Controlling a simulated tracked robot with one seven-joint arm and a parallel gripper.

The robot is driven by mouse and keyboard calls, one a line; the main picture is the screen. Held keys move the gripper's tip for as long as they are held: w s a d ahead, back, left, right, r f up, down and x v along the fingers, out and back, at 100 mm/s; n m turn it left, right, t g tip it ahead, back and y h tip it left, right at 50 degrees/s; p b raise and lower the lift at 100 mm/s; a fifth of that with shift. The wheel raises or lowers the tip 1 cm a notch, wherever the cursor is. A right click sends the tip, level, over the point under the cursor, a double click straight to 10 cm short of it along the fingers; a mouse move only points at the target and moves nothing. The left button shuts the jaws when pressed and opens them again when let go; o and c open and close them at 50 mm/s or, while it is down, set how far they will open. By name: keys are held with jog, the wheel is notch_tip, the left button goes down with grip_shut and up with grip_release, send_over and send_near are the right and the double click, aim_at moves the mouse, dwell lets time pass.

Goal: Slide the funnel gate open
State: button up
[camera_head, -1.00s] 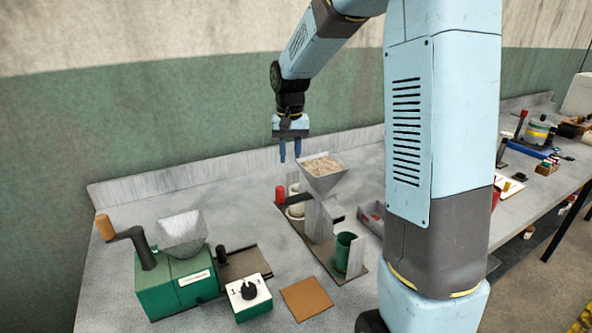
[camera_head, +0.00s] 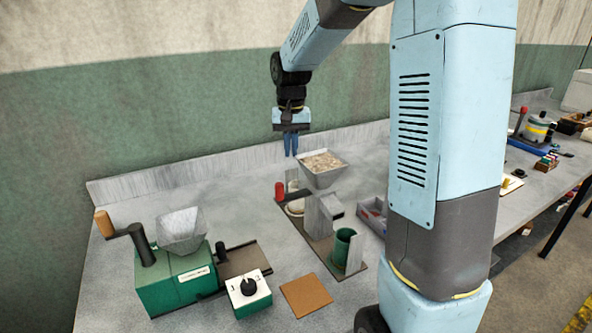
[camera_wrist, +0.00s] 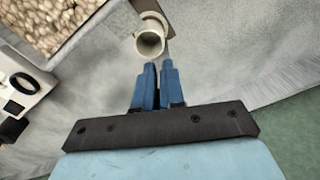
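The funnel (camera_head: 324,175) is a grey square hopper full of pale grain on a grey stand, and its grain (camera_wrist: 50,22) fills the upper left of the wrist view. My gripper (camera_head: 291,154) hangs behind and left of the funnel, pointing down. Its blue fingers (camera_wrist: 159,64) are together with only a thin gap and nothing visible between them. Just beyond the fingertips in the wrist view is a pale hollow round piece (camera_wrist: 150,38) beside a grey plate; I cannot tell whether it is the gate's handle. The gate itself is not clearly visible.
A green mill (camera_head: 172,285) with a crank stands at left. A white-topped knob box (camera_head: 248,291) and a brown mat (camera_head: 306,296) lie in front. A green cup (camera_head: 344,244) and a red-topped item (camera_head: 279,191) stand near the funnel stand. The bench behind is clear.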

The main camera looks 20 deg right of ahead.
jog(key=shift+t, duration=0.7)
jog(key=s+r, duration=0.5)
jog(key=shift+d, duration=0.35)
grip_shut()
jog(key=s+d+r+n+t, duration=0.1)
jog(key=s+r+t, duration=0.1)
jog(key=s, duration=0.9)
jog(key=s+d+r+n+t, duration=0.1)
jog(key=s+d+r+t, duration=0.1)
jog(key=s, duration=1)
